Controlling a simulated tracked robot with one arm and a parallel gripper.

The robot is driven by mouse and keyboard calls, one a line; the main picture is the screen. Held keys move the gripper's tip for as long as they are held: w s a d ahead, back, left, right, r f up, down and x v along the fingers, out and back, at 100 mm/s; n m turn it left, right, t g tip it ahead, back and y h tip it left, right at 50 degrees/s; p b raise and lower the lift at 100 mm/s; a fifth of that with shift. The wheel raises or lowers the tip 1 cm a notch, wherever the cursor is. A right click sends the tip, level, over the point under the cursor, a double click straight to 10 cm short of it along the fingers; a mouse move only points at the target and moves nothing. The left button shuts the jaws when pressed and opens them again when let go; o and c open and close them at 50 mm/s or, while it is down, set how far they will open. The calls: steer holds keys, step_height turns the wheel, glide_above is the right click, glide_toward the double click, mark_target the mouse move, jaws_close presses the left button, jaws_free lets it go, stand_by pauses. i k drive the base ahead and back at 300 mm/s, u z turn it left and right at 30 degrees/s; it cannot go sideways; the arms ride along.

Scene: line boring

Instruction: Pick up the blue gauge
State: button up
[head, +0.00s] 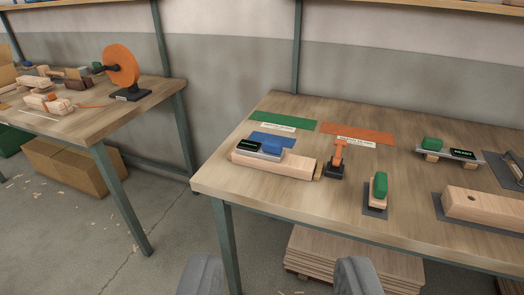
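The blue gauge (271,147), a grey bar with a blue grip and a small dark display, lies on top of a pale wooden block (285,168) at the left part of the right-hand workbench (330,203). A blue mat (272,138) shows just behind it. My gripper (281,276) shows as two grey fingers spread wide at the bottom edge of the view. It is open, with nothing visible between the fingers, and well short of the gauge.
A similar gauge with a green grip (432,143) rests on the right. An orange tool (338,155) and a green-topped block (379,188) stand near the blue gauge. Green (283,122) and orange (357,134) mats lie behind. Stacked boards (350,258) sit under the bench.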

mark_target(270, 150)
steer(key=u, duration=0.05)
steer(key=i, duration=1)
steer(key=z, duration=0.05)
